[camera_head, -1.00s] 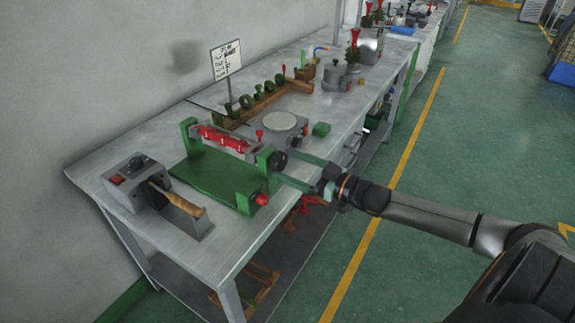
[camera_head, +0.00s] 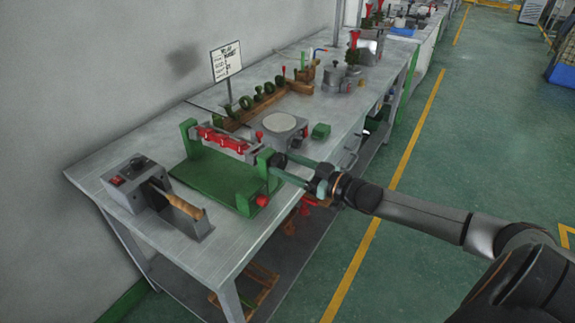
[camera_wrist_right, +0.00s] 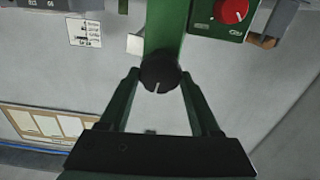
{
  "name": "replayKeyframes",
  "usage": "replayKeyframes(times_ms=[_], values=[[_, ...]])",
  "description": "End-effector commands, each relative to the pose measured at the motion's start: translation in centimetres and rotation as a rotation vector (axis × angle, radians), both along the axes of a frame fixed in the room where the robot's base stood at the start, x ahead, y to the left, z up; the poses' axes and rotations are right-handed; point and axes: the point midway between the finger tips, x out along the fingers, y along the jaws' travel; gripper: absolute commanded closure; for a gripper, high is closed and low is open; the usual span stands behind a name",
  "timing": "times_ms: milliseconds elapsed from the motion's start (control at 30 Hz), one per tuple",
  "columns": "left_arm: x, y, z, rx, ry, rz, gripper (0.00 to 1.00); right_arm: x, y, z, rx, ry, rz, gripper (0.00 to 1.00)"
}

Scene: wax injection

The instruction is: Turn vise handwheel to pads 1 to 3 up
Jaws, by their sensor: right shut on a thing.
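The green vise stands near the front edge of the bench in the head view, with a green base plate (camera_head: 212,178) and two uprights. A bar with red pads (camera_head: 222,139) runs between the uprights; its grey side faces the front right. The dark round handwheel (camera_head: 278,160) is on the outer face of the right upright. My right gripper (camera_head: 279,168) is shut on the handwheel from the aisle side. My left gripper is in neither view.
A grey unit with a wooden handle (camera_head: 160,198) stands to the left. A round-plated device (camera_head: 279,122), a green block (camera_head: 321,131) and a sign (camera_head: 226,60) stand behind. The aisle floor is clear.

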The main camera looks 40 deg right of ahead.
Motion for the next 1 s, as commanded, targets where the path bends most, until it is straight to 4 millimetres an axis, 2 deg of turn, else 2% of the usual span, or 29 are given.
replayKeyframes(times_ms=[33, 367, 600, 900, 933, 1000], values=[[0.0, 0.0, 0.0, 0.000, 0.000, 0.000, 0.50, 0.0, 0.0, 0.0, 0.000, 0.000, 0.001, 0.56], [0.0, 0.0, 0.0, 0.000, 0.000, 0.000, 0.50, 0.0, 0.0, 0.0, 0.000, 0.000, 0.001, 0.92], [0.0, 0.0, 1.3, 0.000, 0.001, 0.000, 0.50, 0.0, 0.1, 0.2, -0.120, -0.050, 0.000, 0.92], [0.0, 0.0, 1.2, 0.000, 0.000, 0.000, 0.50, 0.0, 0.1, 0.0, -0.155, -0.064, 0.001, 0.92], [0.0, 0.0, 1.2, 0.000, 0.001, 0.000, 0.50, 0.0, 0.1, 0.0, -0.155, -0.064, 0.001, 0.35], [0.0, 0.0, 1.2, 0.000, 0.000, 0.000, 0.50, 0.0, 0.1, 0.0, -0.154, -0.064, 0.001, 0.27]])
